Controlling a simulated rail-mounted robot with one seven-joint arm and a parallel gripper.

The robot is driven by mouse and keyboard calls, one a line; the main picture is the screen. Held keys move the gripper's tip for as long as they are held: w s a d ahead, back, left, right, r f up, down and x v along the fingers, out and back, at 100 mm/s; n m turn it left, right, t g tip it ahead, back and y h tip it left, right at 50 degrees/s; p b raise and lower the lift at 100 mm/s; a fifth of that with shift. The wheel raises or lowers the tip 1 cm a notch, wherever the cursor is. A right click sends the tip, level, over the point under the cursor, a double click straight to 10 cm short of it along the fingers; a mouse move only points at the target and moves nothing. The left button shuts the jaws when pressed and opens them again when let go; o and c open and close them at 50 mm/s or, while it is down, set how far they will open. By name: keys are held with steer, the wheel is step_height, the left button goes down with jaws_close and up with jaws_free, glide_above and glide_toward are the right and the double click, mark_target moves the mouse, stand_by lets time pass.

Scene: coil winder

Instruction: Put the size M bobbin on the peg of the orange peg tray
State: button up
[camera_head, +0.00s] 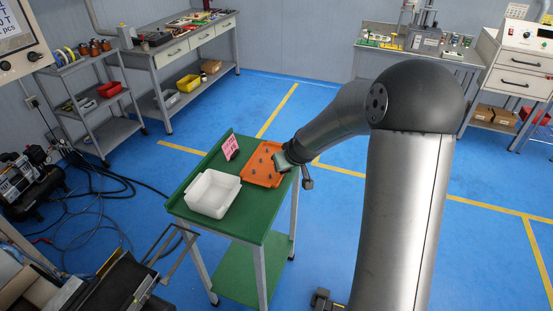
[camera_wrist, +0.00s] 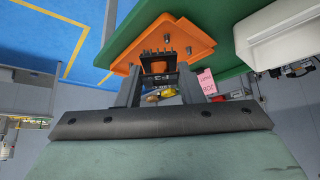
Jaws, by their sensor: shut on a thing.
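The orange peg tray (camera_head: 266,160) lies on the green table, with several small dark pegs standing up from it. It also shows in the wrist view (camera_wrist: 198,42). My gripper (camera_head: 281,165) is at the tray's right edge in the head view, and its fingertips are hidden there by my own wrist. In the wrist view my gripper (camera_wrist: 158,76) is shut on a small dark object (camera_wrist: 158,80) in front of the tray. It appears to be the bobbin, but its size mark cannot be read. I cannot tell its height above the pegs.
A white open bin (camera_head: 213,193) stands beside the tray on the green table (camera_head: 246,221). A pink card (camera_head: 230,146) stands upright at the tray's left. Workbenches line the back wall, and a shelf cart with small parts (camera_head: 87,90) stands at left.

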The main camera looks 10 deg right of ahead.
mark_target(270, 174)
steer(key=w+a+f+n+y+b, duration=0.1)
steer(key=w+f+n, duration=0.1)
steer(key=f, duration=0.1)
steer(key=w+a+f+n+g+y+b, duration=0.1)
steer(key=f+n, duration=0.1)
steer(key=shift+w+a+y+b, duration=0.3)
steer(key=shift+w+b, duration=0.05)
steer(key=shift+w+a+n+g+y+b, duration=0.15)
steer(key=shift+w+n+b, duration=0.1)
steer(key=shift+w+n, duration=0.25)
steer(key=shift+w+a+n+g+y+b, duration=0.15)
steer(key=shift+w+n+b, duration=0.1)
steer(key=shift+w+n, duration=0.2)
steer(key=shift+w+d+f+n+g+y+b, duration=0.3)
steer(key=shift+w+f+n+b, duration=0.3)
steer(key=shift+n+b, duration=0.25)
steer(key=shift+w+d+f+n+g+y+b, duration=0.2)
steer(key=shift+w+f+n+g+y+b, duration=0.15)
steer(key=shift+w+f+n+b, duration=0.45)
steer(key=shift+s+r+b, duration=0.2)
steer(key=shift+r+b, duration=0.05)
steer(key=shift+b, duration=0.1)
steer(key=shift+f, duration=0.15)
steer(key=shift+f+b, duration=0.9)
steer(key=shift+f, duration=0.1)
